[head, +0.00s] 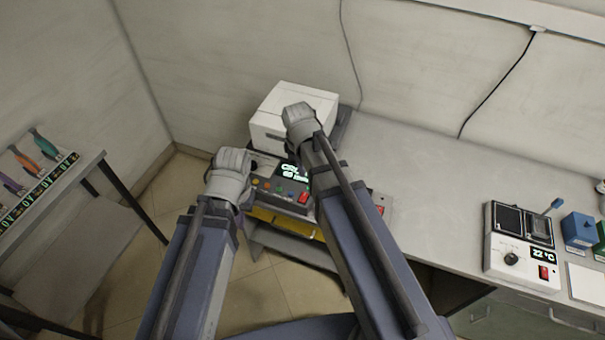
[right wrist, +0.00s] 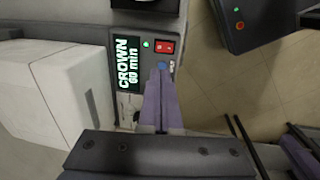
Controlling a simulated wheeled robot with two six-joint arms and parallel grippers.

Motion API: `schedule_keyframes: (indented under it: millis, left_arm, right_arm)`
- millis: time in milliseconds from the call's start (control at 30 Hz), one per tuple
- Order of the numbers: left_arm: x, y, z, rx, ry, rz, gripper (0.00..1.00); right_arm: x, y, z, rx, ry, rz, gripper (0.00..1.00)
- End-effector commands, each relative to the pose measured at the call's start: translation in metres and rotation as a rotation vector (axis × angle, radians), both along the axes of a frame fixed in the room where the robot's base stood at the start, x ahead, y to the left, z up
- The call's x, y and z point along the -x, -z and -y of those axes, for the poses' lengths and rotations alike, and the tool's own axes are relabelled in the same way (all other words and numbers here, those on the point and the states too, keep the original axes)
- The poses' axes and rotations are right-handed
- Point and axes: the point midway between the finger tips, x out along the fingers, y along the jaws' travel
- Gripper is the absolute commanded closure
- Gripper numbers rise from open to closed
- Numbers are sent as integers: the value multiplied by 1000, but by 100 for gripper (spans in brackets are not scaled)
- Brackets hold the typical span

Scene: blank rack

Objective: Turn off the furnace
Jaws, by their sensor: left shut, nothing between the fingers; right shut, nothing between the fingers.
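The furnace is a white box (head: 283,105) on a base with a grey control panel at the back of the counter. Its lit display (right wrist: 130,65) reads "CROWN 60 min". A red rocker switch (right wrist: 165,47) sits beside it, with a green light and a blue button close by. My right gripper (right wrist: 160,72) is shut and empty, its purple fingertips at the blue button just below the red switch; I cannot tell whether they touch. In the head view the right gripper (head: 300,118) hides part of the furnace. My left gripper (head: 229,175) is shut and empty at the panel's left side.
The counter (head: 420,185) between is clear. A rack of coloured-handled tools (head: 40,160) stands at left.

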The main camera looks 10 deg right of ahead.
Motion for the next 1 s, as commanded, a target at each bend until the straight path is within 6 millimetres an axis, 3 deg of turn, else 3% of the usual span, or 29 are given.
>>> schedule_keyframes:
  millis: [800, 1000]
  left_arm:
    - [0, 114, 0, 0, -2, 0, 100]
    - [0, 129, 0, 0, -2, 0, 100]
  right_arm:
    - [-11, 114, 7, 0, 0, 0, 100]
    - [-13, 129, 9, 0, 0, 0, 100]
